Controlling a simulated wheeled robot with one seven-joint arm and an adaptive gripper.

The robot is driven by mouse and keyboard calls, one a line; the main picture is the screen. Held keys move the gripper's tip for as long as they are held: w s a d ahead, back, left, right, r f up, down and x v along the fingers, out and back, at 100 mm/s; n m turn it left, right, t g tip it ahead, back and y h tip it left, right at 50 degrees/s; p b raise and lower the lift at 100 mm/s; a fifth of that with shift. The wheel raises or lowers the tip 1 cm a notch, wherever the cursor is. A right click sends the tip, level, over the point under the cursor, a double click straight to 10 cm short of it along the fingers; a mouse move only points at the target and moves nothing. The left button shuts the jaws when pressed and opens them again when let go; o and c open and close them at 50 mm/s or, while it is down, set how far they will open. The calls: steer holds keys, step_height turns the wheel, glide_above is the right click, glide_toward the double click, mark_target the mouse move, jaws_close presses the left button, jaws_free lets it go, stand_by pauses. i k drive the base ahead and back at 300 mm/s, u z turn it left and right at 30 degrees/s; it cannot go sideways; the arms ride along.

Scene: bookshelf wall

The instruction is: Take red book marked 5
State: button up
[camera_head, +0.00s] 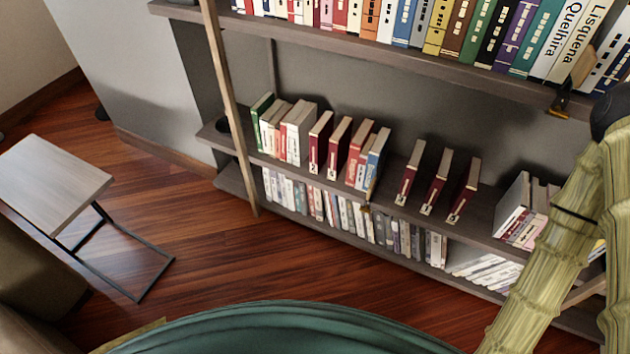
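Several dark red books stand on the middle shelf (389,208). Two stand left of centre, one red book (318,142) and another (338,147) beside it, next to other books. Three more stand apart from each other further right: a red book (409,173), a second (436,182) and a third (464,192). Each has small white marks low on its spine, too small to read, so I cannot tell which is marked 5. My gripper is not in view.
Thick ribbed bamboo-like stalks (555,245) cover the right side. A wooden pole (228,100) rises before the shelf's left end. A side table (60,185) stands at left, and a green rounded surface (270,330) fills the bottom edge. Wooden floor (245,262) before the shelves is clear.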

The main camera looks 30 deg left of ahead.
mark_target(466, 189)
steer(key=u, duration=1.95)
steer(key=k, duration=0.8)
steer(key=z, duration=0.95)
steer(key=i, duration=0.5)
steer(key=z, duration=1.05)
